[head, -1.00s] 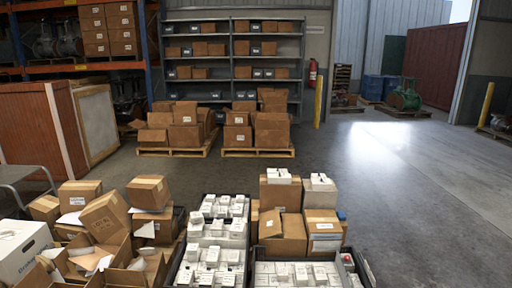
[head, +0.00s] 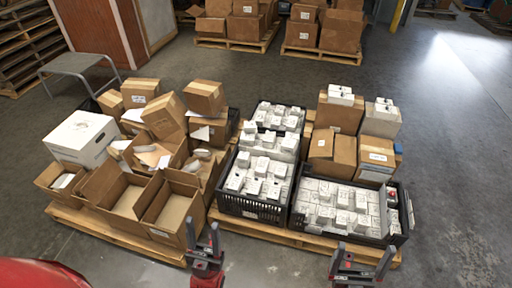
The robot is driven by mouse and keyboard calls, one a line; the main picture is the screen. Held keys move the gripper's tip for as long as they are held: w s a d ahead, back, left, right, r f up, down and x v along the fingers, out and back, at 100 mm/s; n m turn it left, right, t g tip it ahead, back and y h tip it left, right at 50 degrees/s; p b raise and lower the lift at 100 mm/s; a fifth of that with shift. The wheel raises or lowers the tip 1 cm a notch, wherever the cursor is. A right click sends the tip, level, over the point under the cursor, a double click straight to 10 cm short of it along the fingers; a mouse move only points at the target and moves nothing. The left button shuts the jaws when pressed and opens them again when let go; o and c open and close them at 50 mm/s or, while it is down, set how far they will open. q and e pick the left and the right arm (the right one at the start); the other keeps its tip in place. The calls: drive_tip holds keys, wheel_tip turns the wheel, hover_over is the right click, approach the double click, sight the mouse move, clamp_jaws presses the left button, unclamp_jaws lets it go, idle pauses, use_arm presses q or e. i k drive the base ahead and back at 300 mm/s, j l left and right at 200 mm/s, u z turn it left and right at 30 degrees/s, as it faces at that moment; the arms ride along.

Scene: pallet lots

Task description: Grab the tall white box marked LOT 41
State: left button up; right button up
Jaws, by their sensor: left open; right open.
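No LOT 41 mark is readable on any box. A tall white box (head: 381,121) stands at the back right of the right pallet, with small white boxes on top. A wider white box (head: 81,139) with printing on its front sits at the left of the left pallet. Many small white boxes fill black crates; their labels are too small to read. My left gripper (head: 204,237) is open and empty at the front edge between the pallets. My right gripper (head: 363,259) is open and empty in front of the right pallet. Both are well apart from the tall white box.
Black crates (head: 252,207) and brown cartons (head: 340,112) crowd the right pallet. Open brown cartons (head: 170,206) fill the left pallet (head: 112,234). A grey table (head: 80,66) stands at back left. Floor (head: 460,150) on the right is clear.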

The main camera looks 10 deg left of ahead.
sight(243, 158)
drive_tip(key=i+u, duration=0.15)
drive_tip(key=i, duration=0.4)
drive_tip(key=i+l+u, duration=0.15)
drive_tip(key=i, duration=0.4)
